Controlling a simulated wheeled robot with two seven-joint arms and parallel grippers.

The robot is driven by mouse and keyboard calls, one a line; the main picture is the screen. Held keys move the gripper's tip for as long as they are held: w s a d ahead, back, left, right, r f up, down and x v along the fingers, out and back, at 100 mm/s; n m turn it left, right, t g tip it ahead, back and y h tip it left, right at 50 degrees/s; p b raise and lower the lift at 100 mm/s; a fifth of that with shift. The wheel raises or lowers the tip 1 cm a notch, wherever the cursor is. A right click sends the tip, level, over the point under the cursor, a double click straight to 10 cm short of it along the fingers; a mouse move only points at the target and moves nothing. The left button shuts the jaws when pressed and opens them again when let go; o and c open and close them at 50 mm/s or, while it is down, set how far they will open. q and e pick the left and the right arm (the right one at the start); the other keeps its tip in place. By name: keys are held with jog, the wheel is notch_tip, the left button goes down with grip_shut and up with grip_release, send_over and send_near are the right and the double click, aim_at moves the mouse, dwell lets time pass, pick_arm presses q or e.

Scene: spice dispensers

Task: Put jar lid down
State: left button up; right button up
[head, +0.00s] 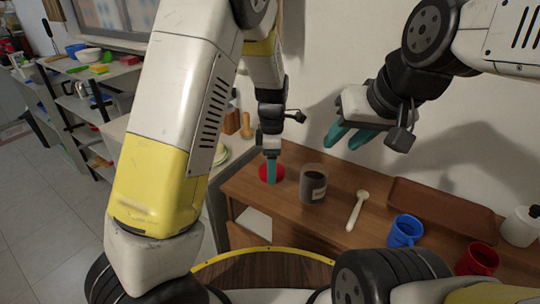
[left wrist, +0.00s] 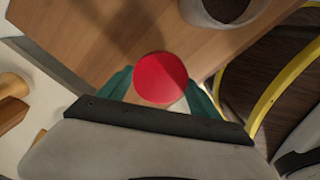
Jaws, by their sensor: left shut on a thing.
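The red round jar lid (head: 281,173) is at the left part of the wooden table in the head view, and it also shows in the left wrist view (left wrist: 160,77). My left gripper (head: 271,183) is shut on the lid, with one teal finger on each side of it. I cannot tell whether the lid touches the table. The glass jar (head: 313,186) stands upright and open just right of the lid, with dark contents and a label; its rim shows in the left wrist view (left wrist: 225,12). My right gripper (head: 342,146) is open and empty above the table.
A wooden spoon (head: 357,209) lies right of the jar. Bare table lies between jar and spoon.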

pick_arm(q)
jog(key=w, duration=0.2)
jog(key=w+a, duration=0.1)
jog(key=w, duration=0.1)
jog(key=shift+f, duration=0.2)
jog(key=shift+w+f, duration=0.2)
jog(key=shift+f, duration=1.55)
jog(key=o, duration=1.3)
jog(key=shift+f, duration=0.15)
jog(key=shift+c, duration=0.2)
